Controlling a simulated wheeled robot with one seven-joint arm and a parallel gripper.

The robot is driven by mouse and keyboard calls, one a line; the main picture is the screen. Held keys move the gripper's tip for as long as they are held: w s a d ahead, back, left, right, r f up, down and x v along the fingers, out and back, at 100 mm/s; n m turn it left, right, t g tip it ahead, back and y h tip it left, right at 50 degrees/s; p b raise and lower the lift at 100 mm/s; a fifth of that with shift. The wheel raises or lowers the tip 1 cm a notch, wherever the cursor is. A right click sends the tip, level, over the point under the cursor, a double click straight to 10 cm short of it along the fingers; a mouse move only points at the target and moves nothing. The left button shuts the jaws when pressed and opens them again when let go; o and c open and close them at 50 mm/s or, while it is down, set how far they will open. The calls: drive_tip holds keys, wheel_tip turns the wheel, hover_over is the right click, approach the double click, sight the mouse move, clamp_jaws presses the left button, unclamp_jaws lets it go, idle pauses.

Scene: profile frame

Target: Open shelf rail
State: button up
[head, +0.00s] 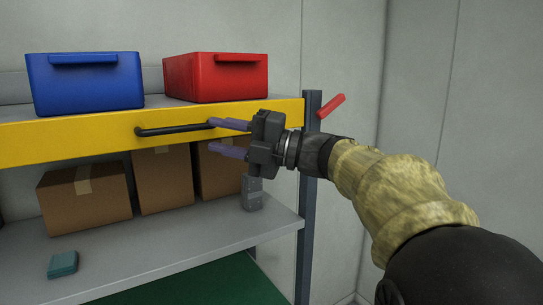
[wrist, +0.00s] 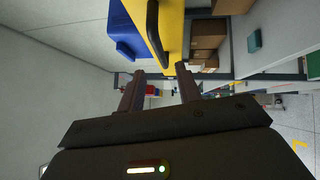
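The shelf rail (head: 60,140) is a yellow front beam across the upper shelf, with a black bar handle (head: 165,131) on its face. My gripper (head: 211,137) is open, with its two purple-grey fingers spread one above the other near the handle's right end. The upper fingertip overlaps the handle's end in the head view; I cannot tell if it touches. In the wrist view, the yellow rail (wrist: 173,28) and the handle (wrist: 152,25) lie beyond my open fingers (wrist: 160,80). Nothing shows between the fingers.
A blue bin (head: 85,88) and a red bin (head: 215,80) stand above the rail. Cardboard boxes (head: 85,200), a teal box (head: 62,264) and a grey item (head: 251,194) sit on the lower shelf. A red lever (head: 331,106) juts from the right post (head: 308,200).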

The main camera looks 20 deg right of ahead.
drive_tip(key=b+v, duration=0.2)
drive_tip(key=v, duration=0.7)
drive_tip(key=shift+b, duration=0.3)
